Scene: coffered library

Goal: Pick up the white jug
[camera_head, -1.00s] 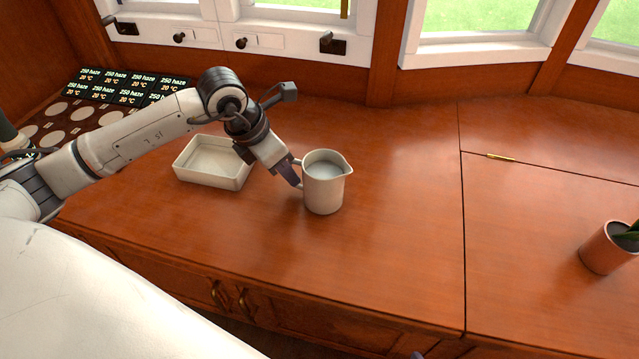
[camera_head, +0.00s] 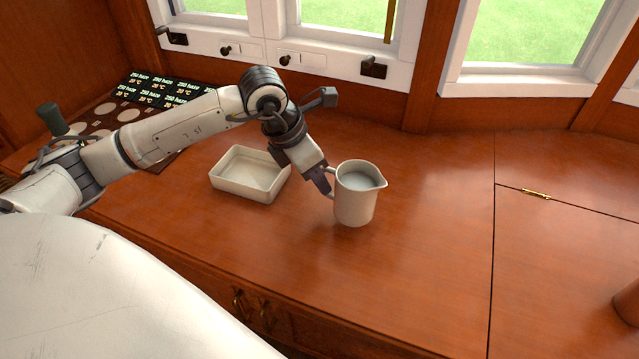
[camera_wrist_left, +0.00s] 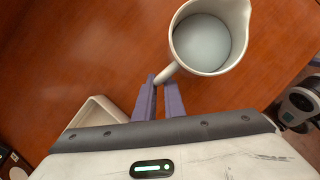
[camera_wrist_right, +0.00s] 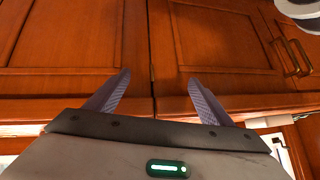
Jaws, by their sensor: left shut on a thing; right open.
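The white jug (camera_head: 354,205) stands upright at the middle of the wooden counter, with its spout to the right and pale liquid inside. I cannot tell whether its base touches the wood. My left gripper (camera_head: 328,181) is at its left side, shut on the jug's handle. The left wrist view shows the two dark fingers (camera_wrist_left: 159,84) closed on the handle's end, with the jug (camera_wrist_left: 238,18) beyond them. My right gripper (camera_wrist_right: 155,82) is open and empty in the right wrist view, facing brown cabinet doors. It is outside the head view.
A white rectangular tray (camera_head: 232,184) sits left of the jug, close to my left forearm. A dark panel with small displays (camera_head: 165,92) is at the far left. Windows line the back. The counter (camera_head: 435,215) right of the jug is clear up to a seam and brass hinge (camera_head: 536,194).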

